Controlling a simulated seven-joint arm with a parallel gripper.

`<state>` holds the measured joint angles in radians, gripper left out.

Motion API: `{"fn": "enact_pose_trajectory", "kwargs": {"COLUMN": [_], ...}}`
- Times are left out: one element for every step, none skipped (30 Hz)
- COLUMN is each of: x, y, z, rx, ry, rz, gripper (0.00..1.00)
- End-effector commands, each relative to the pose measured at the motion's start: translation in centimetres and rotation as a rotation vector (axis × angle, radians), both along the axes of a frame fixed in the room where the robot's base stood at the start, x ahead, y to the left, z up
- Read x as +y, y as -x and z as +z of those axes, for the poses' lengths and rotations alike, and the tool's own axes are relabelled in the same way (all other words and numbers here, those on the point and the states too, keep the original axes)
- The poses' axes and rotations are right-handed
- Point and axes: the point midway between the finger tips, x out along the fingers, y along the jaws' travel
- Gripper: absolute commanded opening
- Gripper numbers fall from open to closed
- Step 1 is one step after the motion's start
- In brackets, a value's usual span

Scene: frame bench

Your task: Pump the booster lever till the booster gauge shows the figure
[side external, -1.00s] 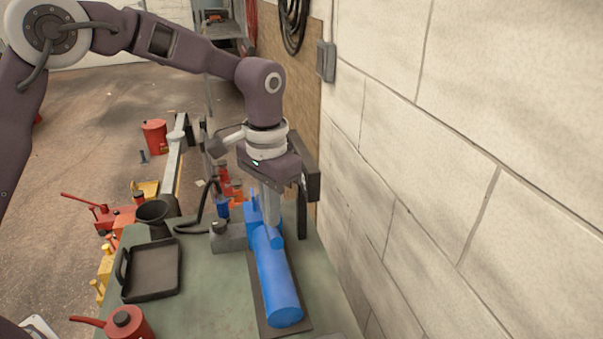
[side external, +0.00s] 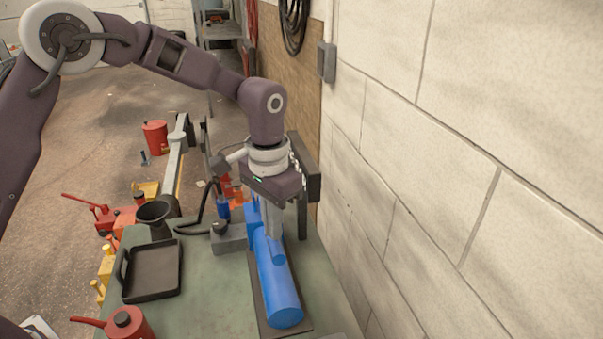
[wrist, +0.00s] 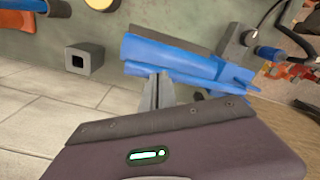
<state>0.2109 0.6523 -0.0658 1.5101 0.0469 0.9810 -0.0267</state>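The blue booster (side external: 277,285), a long cylinder on a dark base plate, lies along the right side of the bench. It also shows in the wrist view (wrist: 175,58). A narrower blue part runs along it towards the far end; I cannot tell whether this is the lever. My gripper (side external: 273,232) points down over the booster's far half. Its grey fingertips (wrist: 158,76) look close together and overlap the blue body's edge in the wrist view. Contact is not clear, and nothing is visibly held. I cannot make out a gauge face or figure.
A black tray (side external: 150,270) and a dark funnel-like cup (side external: 154,216) stand left of the booster. A red can (side external: 125,322) is at the near left. The block wall (side external: 460,200) is close on the right. A grey block (wrist: 84,60) shows in the wrist view.

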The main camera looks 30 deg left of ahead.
Motion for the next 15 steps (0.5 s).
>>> {"fn": "enact_pose_trajectory", "kwargs": {"x": [0.1, 0.1, 0.1, 0.1, 0.1, 0.1, 0.1, 0.1, 0.1, 0.1, 0.1, 0.1, 0.1, 0.1, 0.1], "y": [0.0, 0.0, 0.0, 0.0, 0.0, 0.0, 0.0, 0.0, 0.0, 0.0, 0.0, 0.0, -0.1, -0.1, -0.1], "z": [-0.7, -1.0, -1.4, -1.8, -2.1, -2.5, -2.9, -3.2, -3.6, -4.0, -4.1, -3.9, -3.7, -3.4, -2.7], "rx": [0.002, 0.002, 0.002, 0.001, 0.001, 0.001, 0.001, 0.002, 0.001, 0.001, 0.000, -0.001, -0.003, -0.004, -0.005], "ry": [-0.001, -0.003, -0.003, -0.002, -0.002, -0.002, -0.002, -0.003, -0.002, -0.002, -0.002, -0.002, -0.002, -0.002, -0.002], "rz": [0.001, 0.001, 0.001, 0.001, 0.001, 0.001, 0.002, 0.002, 0.002, 0.002, 0.002, 0.002, 0.002, 0.002, 0.002], "gripper": [0.00, 0.00, 0.00, 0.00, 0.00, 0.00, 0.00, 0.00, 0.00, 0.00, 0.00, 0.00, 0.00, 0.00, 0.00]}}
